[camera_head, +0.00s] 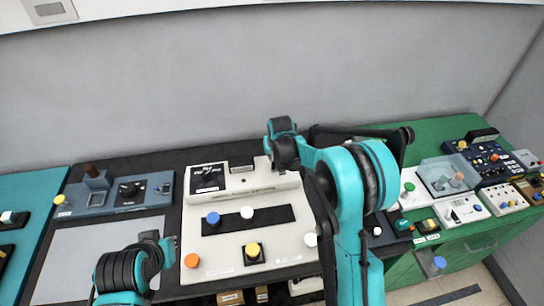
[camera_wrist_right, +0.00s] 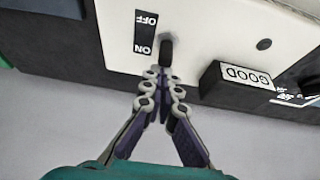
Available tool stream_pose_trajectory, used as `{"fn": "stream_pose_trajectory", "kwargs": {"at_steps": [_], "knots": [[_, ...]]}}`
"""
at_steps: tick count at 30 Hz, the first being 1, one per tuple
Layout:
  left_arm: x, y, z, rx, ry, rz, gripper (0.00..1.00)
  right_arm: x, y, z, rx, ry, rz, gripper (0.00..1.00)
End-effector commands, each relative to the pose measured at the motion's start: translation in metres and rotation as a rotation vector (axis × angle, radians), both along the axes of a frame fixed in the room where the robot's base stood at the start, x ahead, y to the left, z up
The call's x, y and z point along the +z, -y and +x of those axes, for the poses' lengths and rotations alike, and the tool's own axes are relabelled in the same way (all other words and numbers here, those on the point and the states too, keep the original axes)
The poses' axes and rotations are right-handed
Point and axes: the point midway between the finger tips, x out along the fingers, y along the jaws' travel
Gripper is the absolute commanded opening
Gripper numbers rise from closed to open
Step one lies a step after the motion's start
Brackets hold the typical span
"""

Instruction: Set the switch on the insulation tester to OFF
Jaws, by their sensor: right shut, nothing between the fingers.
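The insulation tester is the pale panel (camera_head: 222,243) with several coloured knobs in the middle of the table in the head view. In the right wrist view its white face (camera_wrist_right: 215,30) appears upside down, with a black OFF/ON label (camera_wrist_right: 146,33) and a dark switch lever (camera_wrist_right: 166,50) beside it. The lever sits beside the ON end. My right gripper (camera_wrist_right: 160,74) is shut and empty, its tips at the lever; I cannot tell whether they touch. In the head view my right arm hides the switch. My left gripper (camera_head: 165,250) is low at left, its fingers unclear.
A block marked GOOD (camera_wrist_right: 240,78) stands beside the switch. A blue-grey device (camera_head: 118,193) lies to the left. Several instruments crowd the green table (camera_head: 405,160) at right. A grey mat (camera_head: 80,250) at left is mostly bare.

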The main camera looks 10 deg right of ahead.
Motion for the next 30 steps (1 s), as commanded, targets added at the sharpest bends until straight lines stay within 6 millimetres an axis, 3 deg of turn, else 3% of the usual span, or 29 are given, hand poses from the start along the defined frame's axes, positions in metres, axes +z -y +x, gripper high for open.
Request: {"fn": "stream_pose_trajectory", "kwargs": {"at_steps": [7,30], "knots": [[-0.019,0.000,0.000,0.000,0.000,0.000,0.00,-0.003,0.000,-0.014,0.001,0.198,0.000,0.00],[-0.006,0.000,0.000,0.000,0.000,0.000,0.00,0.017,0.000,-0.013,0.000,0.199,-0.001,0.00]]}}
